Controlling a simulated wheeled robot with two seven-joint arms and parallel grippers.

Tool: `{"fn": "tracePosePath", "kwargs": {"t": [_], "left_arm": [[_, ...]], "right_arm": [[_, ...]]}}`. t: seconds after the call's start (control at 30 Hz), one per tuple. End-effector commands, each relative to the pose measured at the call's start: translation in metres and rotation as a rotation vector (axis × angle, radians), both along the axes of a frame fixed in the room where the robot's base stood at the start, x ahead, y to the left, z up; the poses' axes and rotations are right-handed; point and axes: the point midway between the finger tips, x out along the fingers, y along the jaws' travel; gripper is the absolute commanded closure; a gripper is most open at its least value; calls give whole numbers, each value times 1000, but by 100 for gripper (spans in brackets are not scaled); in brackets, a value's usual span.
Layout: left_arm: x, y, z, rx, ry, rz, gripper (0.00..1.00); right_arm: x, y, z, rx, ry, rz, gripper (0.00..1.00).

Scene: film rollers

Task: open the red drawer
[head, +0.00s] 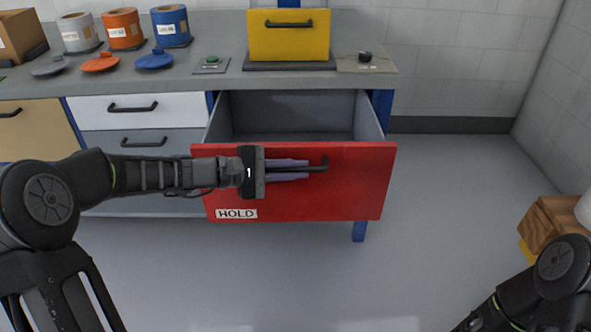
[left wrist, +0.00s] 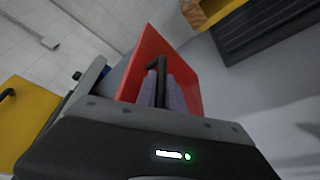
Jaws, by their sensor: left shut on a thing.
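The red drawer (head: 350,195) with a "HOLD" label is pulled out from the workbench, and its grey inside shows empty in the part I see. Its front also fills the middle of the left wrist view (left wrist: 153,47). My left gripper (head: 290,169) is at the drawer front, its fingers shut on the black drawer handle (head: 318,167). The handle lies between the fingers in the left wrist view (left wrist: 161,70). My right arm shows at the lower right of the head view, but its gripper is out of the picture.
A yellow box with a handle (head: 289,40) stands on the bench (head: 225,82) above the drawer. Several labelled canisters and lids are at the back left. White (head: 140,111) and grey drawers beside it are shut. A wooden box (head: 548,220) is at the right. The floor between is clear.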

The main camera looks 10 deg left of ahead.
Motion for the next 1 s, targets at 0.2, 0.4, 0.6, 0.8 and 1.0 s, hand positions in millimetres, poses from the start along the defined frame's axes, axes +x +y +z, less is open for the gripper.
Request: {"fn": "tracePosePath", "kwargs": {"t": [0.2,0.4,0.6,0.8,1.0], "left_arm": [[0,0,0,0,0,0,85],[0,0,0,0,0,0,69],[0,0,0,0,0,0,66],[-2,5,2,0,0,2,66],[-16,27,9,1,0,3,66]], "right_arm": [[0,0,0,0,0,0,64],[0,0,0,0,0,0,64],[0,0,0,0,1,0,64],[-1,0,2,0,1,1,64],[-2,2,8,3,3,5,64]]}}
